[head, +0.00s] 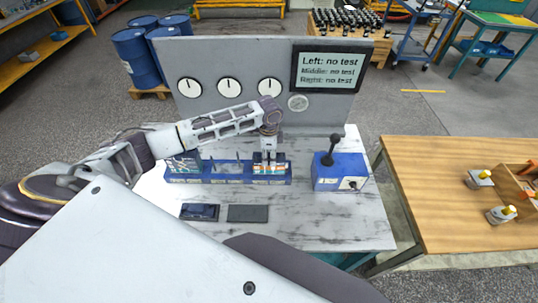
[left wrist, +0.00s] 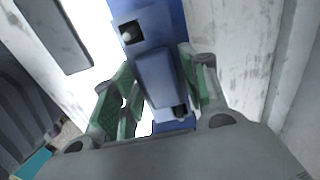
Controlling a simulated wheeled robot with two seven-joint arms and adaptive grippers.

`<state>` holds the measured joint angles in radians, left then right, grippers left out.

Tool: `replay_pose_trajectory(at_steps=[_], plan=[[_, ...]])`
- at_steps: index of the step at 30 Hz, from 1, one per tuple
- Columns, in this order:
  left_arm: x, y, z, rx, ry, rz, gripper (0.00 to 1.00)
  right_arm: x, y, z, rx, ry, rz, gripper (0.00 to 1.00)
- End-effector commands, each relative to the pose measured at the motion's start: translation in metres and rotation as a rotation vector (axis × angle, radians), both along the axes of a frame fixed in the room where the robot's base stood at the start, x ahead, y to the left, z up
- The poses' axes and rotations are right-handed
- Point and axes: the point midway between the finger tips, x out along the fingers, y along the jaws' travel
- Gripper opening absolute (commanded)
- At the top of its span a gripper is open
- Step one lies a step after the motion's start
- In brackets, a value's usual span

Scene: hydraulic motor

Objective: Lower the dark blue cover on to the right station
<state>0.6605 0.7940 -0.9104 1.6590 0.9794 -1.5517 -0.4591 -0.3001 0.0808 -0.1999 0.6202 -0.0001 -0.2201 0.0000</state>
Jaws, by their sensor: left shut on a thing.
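My left gripper (head: 269,158) reaches in from the left and points down over the right end of the long blue block on the table. In the left wrist view its green-padded fingers (left wrist: 160,103) are closed around the blue cover (left wrist: 155,75). The right station (head: 270,168) is directly below the gripper, showing pale and orange parts. The gripper hides much of the cover in the head view, and I cannot tell whether the cover touches the station. My right gripper is not in view.
A blue control box (head: 340,170) with a black lever stands to the right of the block. A dark blue piece (head: 200,212) lies on a dark pad in front, beside an empty dark pad (head: 247,213). A gauge panel (head: 225,60) reading "no test" stands behind.

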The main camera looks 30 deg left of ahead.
Motion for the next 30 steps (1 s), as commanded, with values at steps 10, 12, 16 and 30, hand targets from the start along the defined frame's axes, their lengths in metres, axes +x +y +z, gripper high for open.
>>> replay_pose_trajectory(at_steps=[10, 12, 16, 30], plan=[[0.000, 0.000, -0.001, 0.000, -0.001, 0.000, 0.61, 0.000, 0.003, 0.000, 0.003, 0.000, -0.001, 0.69], [0.000, 0.000, -0.001, 0.000, -0.001, 0.000, 0.69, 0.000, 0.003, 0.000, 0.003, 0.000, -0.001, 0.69], [0.000, 0.000, -0.002, -0.001, 0.000, 0.000, 0.69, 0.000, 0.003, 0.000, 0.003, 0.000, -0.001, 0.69], [0.000, 0.000, 0.010, -0.001, 0.000, 0.000, 0.69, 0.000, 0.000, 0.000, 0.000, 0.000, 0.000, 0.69]])
